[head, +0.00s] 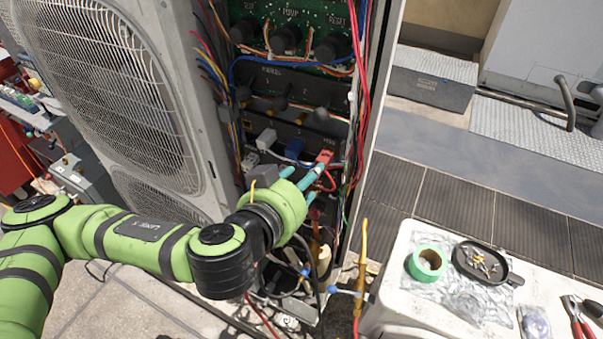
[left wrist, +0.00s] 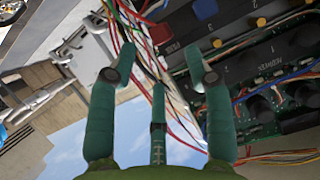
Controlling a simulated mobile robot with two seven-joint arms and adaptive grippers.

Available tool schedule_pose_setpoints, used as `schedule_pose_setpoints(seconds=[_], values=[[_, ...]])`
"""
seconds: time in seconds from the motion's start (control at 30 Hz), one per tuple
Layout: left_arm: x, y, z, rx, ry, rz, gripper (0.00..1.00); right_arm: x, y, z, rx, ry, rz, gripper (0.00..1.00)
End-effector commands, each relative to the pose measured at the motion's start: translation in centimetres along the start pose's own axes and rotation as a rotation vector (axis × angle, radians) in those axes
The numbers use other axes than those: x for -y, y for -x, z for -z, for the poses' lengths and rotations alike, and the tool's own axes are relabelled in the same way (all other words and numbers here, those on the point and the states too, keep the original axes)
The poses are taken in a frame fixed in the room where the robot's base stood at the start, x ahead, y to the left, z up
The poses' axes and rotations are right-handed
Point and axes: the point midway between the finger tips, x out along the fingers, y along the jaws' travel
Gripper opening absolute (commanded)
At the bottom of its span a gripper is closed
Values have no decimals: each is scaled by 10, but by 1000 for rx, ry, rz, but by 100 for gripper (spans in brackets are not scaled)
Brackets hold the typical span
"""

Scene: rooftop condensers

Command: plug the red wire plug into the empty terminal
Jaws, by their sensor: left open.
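The red wire plug (head: 324,157) is at the terminal row in the lower part of the open cabinet, right of a blue plug (head: 294,149). A red wire curves down below it. In the left wrist view the red plug (left wrist: 161,33) lies against the dark panel, beyond the fingertips. I cannot tell how deep it sits. My left gripper (head: 306,178) reaches in from the left, teal fingers spread beside the plug. In the left wrist view the gripper (left wrist: 153,65) is open, with no plug between its fingers. No empty terminal can be made out. My right gripper is not in view.
Loose wires (head: 362,80) hang along the cabinet's right edge, and several wires run near the fingers. A condenser unit (head: 100,75) stands left. A white work surface (head: 400,290) at lower right holds green tape (head: 427,262) and a black dish (head: 482,264).

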Motion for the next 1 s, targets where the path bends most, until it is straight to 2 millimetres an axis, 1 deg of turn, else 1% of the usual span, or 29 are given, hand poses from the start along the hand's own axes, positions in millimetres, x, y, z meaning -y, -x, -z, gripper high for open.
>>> schedule_pose_setpoints(seconds=[0.13,0.3,0.37,0.4,0.43,0.6,0.7,0.8,1.0], values=[[0,-7,-4,-3,-2,2,51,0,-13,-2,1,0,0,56],[0,-22,-6,-6,-2,2,51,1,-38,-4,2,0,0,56],[0,-27,-4,-5,-1,2,51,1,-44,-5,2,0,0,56],[1,-32,3,0,0,4,51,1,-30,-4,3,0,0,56],[1,-37,3,1,-1,3,51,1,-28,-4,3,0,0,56],[1,-58,2,0,-1,3,51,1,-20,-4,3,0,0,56],[0,-66,2,0,0,2,51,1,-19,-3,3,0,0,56],[0,-69,1,-1,-1,0,51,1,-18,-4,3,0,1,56],[0,-70,0,-1,-1,0,51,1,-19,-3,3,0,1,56]])
